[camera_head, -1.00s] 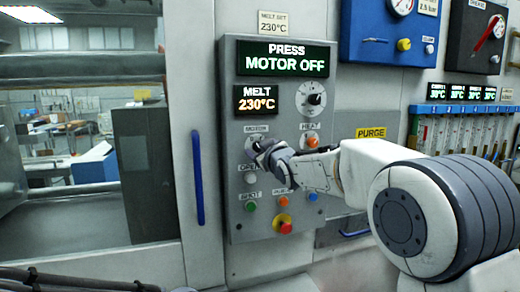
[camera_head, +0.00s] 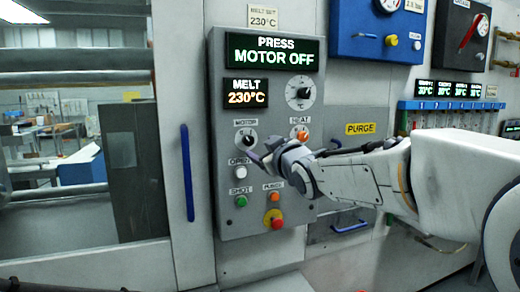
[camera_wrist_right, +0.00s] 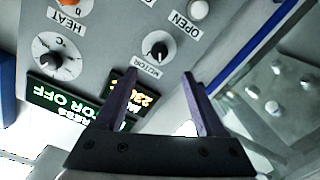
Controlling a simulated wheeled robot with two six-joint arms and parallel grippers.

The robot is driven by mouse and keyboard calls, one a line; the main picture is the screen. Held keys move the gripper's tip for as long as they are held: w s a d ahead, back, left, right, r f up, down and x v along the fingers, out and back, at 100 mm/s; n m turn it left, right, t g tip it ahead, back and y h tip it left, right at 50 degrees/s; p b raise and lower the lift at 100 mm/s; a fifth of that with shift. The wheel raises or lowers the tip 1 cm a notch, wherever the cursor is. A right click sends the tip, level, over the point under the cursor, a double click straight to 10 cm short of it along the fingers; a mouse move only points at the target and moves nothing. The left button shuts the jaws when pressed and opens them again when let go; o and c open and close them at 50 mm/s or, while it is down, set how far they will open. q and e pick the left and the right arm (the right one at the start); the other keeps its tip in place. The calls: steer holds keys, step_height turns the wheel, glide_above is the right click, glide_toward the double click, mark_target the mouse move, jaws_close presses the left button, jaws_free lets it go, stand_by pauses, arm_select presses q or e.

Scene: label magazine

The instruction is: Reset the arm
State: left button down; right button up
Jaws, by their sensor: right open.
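My right arm comes in from the right in the head view. Its gripper (camera_head: 258,158) is in front of the grey control panel (camera_head: 222,90), just below the MOTOR knob (camera_head: 249,140). In the right wrist view the two purple fingers (camera_wrist_right: 160,80) are spread apart with nothing between them. The black MOTOR knob (camera_wrist_right: 157,46) shows beyond the fingertips, apart from them. The press display (camera_head: 276,52) reads MOTOR OFF. My left gripper is not in view.
A blue vertical handle (camera_head: 187,172) is left of the panel. A blue drawer handle (camera_head: 350,227) is below the arm.

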steer(key=s+a+f+m+g+h+p, duration=0.15)
steer(key=s+f+g, duration=0.25)
steer(key=s+f, duration=0.4)
steer(key=s+a+f+g+h+p, duration=0.1)
steer(key=s+a+f+g+p, duration=0.2)
steer(key=s+f, duration=0.45)
steer(key=s+d+f+g+p, duration=0.1)
steer(key=s+d+f+g, duration=0.1)
steer(key=s, duration=0.6)
steer(key=s+d+f+g+h, duration=0.1)
steer(key=s+f+g, duration=0.3)
steer(key=s, duration=0.4)
steer(key=s+d+f+g+h+p, duration=0.1)
steer(key=s+d+f+g, duration=0.2)
steer(key=s, duration=0.4)
steer(key=shift+s+m+g+p, duration=0.3)
steer(key=shift+s+m+p, duration=0.05)
steer(key=shift+s, duration=0.05)
steer(key=shift+w, duration=0.1)
